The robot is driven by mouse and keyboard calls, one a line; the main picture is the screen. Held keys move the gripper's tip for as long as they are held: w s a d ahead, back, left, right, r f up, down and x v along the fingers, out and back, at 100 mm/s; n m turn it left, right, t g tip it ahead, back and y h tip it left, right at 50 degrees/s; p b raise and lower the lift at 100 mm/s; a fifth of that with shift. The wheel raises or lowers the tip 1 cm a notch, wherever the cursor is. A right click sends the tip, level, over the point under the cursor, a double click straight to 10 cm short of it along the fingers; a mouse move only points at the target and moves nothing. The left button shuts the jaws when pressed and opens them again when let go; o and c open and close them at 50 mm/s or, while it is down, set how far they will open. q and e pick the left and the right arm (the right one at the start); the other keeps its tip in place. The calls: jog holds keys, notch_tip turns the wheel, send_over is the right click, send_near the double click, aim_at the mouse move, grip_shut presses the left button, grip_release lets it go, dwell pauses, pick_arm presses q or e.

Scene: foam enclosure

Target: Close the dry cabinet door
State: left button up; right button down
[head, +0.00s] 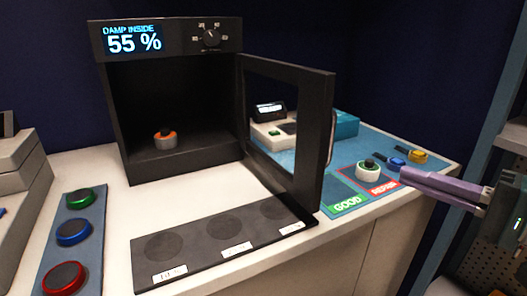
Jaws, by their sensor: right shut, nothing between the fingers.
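The dry cabinet (118,110) is a black box at the back of the counter, with a display reading "DAMP INSIDE 55 %" and a dial on top. Its door (317,135) is hinged on the right side and stands wide open toward me, with a window and a handle (331,137) on its right face. An orange and grey round part (165,140) sits inside on the cabinet floor. My right gripper (405,178) is shut and empty, to the right of the door and apart from it. My left gripper is not in view.
A black plate (190,268) with round marks lies in front of the cabinet. A blue mat (350,202) on the right has GOOD and REPAIR areas and round parts. A strip (72,225) with green, blue and red pieces lies left. A device (270,130) stands behind the door.

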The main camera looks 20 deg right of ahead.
jog(key=w+a+r, duration=0.1)
jog(key=w+a, duration=0.5)
jog(key=w, duration=0.3)
jog(key=shift+r+m+t, duration=0.25)
jog(key=shift+m+t, duration=0.05)
jog(key=shift+t, duration=0.1)
jog(key=shift+a, duration=0.1)
